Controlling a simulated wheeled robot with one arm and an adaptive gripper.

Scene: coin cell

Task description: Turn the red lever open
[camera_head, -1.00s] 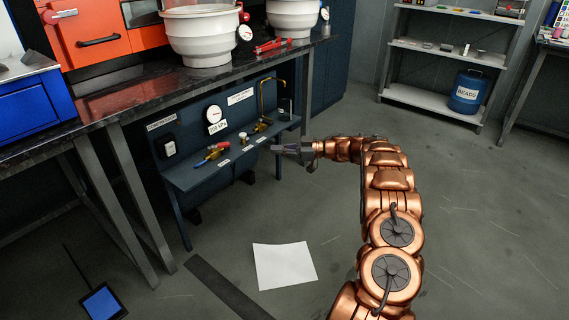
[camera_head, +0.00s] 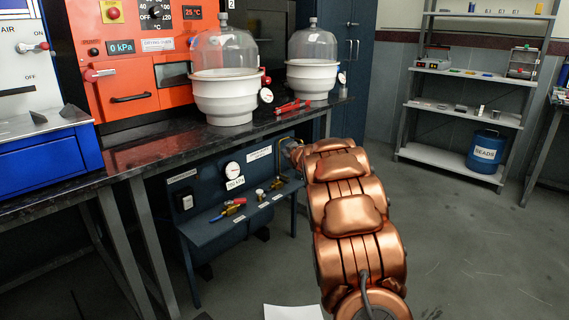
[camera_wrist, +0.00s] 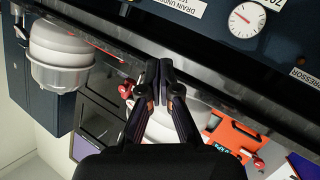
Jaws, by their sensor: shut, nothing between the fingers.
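A small valve with a red handle (camera_head: 237,202) and a blue handle (camera_head: 221,215) sits on the dark blue bench panel (camera_head: 207,240) under the counter. Other red-handled parts show: one on the orange oven (camera_head: 98,74) and one on the white panel (camera_head: 40,47). I cannot tell for certain which is the task's lever. My gripper (camera_wrist: 161,66) is shut and empty in the wrist view, pointing towards the counter edge. In the head view its end is largely hidden behind my arm, right of the valve and near the brass pipe. It holds no lever.
A round gauge (camera_head: 232,170) is mounted above the valve. Two white vessels with clear domes (camera_head: 224,100) (camera_head: 311,75) and a red tool (camera_head: 292,107) stand on the black counter (camera_head: 130,155). Shelving (camera_head: 455,115) and a blue bead drum (camera_head: 485,152) are at right. The floor between is clear.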

